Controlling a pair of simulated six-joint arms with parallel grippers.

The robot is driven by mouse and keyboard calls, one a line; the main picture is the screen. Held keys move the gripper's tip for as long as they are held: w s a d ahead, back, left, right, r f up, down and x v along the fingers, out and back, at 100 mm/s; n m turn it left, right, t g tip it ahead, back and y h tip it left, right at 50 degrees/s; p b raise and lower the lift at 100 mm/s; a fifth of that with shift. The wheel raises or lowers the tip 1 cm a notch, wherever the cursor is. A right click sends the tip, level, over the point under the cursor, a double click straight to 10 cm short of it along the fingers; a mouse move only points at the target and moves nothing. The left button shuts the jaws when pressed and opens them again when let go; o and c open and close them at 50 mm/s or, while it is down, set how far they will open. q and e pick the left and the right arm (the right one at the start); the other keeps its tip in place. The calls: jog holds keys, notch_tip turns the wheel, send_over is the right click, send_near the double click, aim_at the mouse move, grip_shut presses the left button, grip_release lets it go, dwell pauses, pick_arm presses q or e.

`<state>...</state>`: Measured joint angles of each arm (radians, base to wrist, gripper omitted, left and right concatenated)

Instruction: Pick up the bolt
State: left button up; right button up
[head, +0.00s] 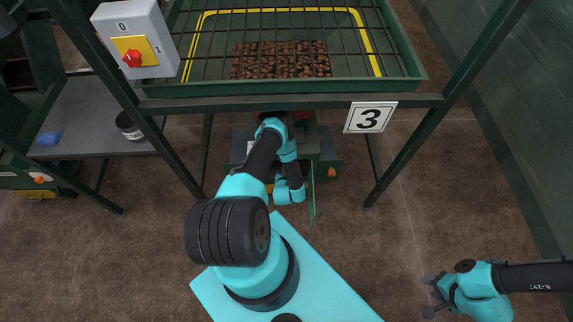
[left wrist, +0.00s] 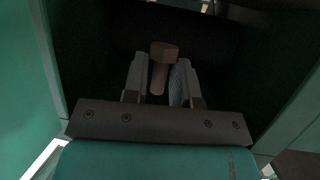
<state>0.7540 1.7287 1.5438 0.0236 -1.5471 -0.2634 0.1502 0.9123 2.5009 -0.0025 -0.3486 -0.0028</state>
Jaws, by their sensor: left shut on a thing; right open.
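The bolt (left wrist: 164,52) shows in the left wrist view with its blocky head up and its shank running down between the fingers. My left gripper (left wrist: 158,80) is shut on the bolt, inside a dark space between green walls. In the head view my left arm reaches under the green frame, and its gripper and the bolt are hidden there. My right gripper (head: 432,296) is open and empty above the brown floor at the lower right, far from the bolt.
A green tray (head: 408,80) with a dark grid and brown lumps sits on a green frame above my left arm. A switch box (head: 150,62) and a grey table (head: 85,112) with a can and a blue thing stand left. The right-hand floor is clear.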

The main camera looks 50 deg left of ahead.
pick_arm(q)
jog(key=s+d, duration=0.9)
jog(key=d, duration=0.2)
jog(key=shift+s, duration=0.2)
